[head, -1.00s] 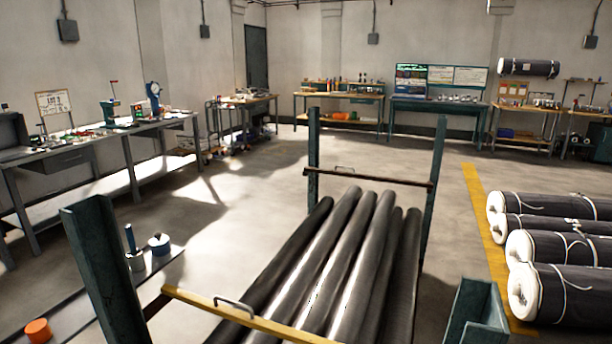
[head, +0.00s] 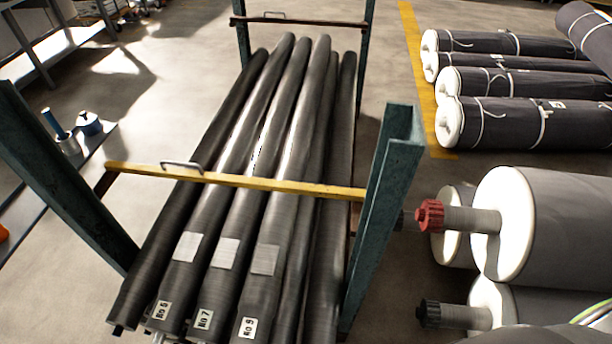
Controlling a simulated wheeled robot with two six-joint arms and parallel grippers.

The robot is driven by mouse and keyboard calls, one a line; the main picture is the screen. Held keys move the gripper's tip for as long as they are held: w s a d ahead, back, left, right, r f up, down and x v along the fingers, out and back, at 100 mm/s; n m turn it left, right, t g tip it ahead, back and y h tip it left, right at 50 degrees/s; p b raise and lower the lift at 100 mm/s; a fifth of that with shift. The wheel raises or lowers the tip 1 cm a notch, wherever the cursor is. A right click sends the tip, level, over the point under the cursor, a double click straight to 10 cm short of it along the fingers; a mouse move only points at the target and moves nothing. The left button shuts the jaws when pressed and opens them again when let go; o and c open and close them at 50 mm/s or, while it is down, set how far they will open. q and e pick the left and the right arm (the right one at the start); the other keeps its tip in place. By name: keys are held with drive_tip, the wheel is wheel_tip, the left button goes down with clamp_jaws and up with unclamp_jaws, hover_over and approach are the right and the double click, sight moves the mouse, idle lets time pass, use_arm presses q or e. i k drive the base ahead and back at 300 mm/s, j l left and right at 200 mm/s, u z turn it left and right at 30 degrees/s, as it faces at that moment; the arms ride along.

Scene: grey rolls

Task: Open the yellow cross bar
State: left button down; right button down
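The yellow cross bar (head: 285,184) spans the near end of the rack in the head view, above several dark grey rolls (head: 232,200). A metal loop handle (head: 182,166) stands on it left of its middle. Its right end meets the right green post (head: 385,195). Its left end lies near the left green post (head: 62,185), beside a brown rack part (head: 104,182). The bar lies across, slightly lower at the right. Neither of my grippers is in view.
A brown bar (head: 310,22) with a handle crosses the rack's far end. Large rolls with white ends (head: 500,226) crowd the right, one with a red knob (head: 430,216). Wrapped rolls (head: 520,125) lie behind them. Open floor (head: 175,95) lies left of the rack.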

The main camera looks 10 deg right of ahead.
sight(162, 171)
drive_tip(key=k+j+z, duration=0.1)
drive_tip(key=k+j, duration=0.25)
drive_tip(key=j, duration=0.15)
drive_tip(key=k+j+z, duration=0.1)
drive_tip(key=k+j, duration=0.25)
drive_tip(key=j, duration=0.15)
drive_tip(key=z, duration=1.4)
